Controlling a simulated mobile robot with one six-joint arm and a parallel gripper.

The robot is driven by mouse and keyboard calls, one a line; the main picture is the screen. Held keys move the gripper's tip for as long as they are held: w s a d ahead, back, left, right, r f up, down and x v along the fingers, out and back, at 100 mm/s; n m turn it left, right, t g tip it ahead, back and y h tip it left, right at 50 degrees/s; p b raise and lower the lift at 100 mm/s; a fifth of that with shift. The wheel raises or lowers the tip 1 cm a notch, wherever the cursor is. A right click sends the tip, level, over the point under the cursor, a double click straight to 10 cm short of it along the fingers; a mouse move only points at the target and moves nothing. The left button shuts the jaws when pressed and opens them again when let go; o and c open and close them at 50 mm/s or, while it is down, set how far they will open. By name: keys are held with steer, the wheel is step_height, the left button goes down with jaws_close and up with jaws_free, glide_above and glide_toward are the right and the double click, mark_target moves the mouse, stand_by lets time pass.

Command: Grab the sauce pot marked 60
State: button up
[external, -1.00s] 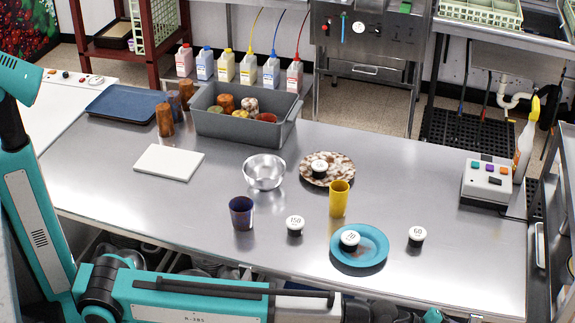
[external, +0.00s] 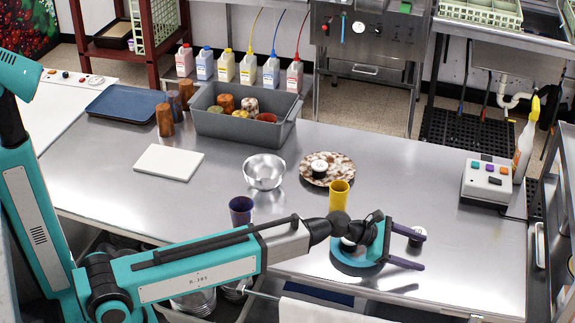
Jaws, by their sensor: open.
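The sauce pot marked 60 (external: 417,243), a small dark pot with a white lid, stands on the steel counter right of the blue plate. Its number is clear in the earlier picture; now my upper finger covers part of its lid. My gripper (external: 423,252) is open and empty, with its two purple fingers pointing right. The upper finger overlaps the pot in the picture and the lower finger is nearer the counter's front edge. I cannot tell the fingers' height or whether they touch the pot.
The blue plate (external: 343,262) with another pot lies under my wrist, mostly hidden. A yellow cup (external: 339,195), a purple cup (external: 241,210), a steel bowl (external: 264,172) and a brown mottled plate (external: 341,164) holding a pot stand behind my arm. The counter's right side is clear up to the button box (external: 487,182).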

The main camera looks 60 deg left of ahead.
mark_target(424, 232)
steer(key=a+n, duration=0.1)
steer(key=a, duration=0.2)
steer(key=s+a+r+n, duration=0.1)
steer(key=a, duration=0.3)
steer(key=a+n, duration=0.2)
steer(key=a, duration=0.2)
steer(key=shift+s+a+r, duration=0.15)
steer(key=shift+s, duration=0.2)
steer(key=shift+t, duration=0.3)
steer(key=shift+p+x, duration=1)
steer(key=shift+x, duration=3.35)
steer(key=shift+a, duration=0.1)
steer(key=shift+w, duration=0.1)
steer(key=shift+p+x, duration=0.8)
steer(key=shift+x, duration=1.75)
steer(key=shift+c, duration=0.5)
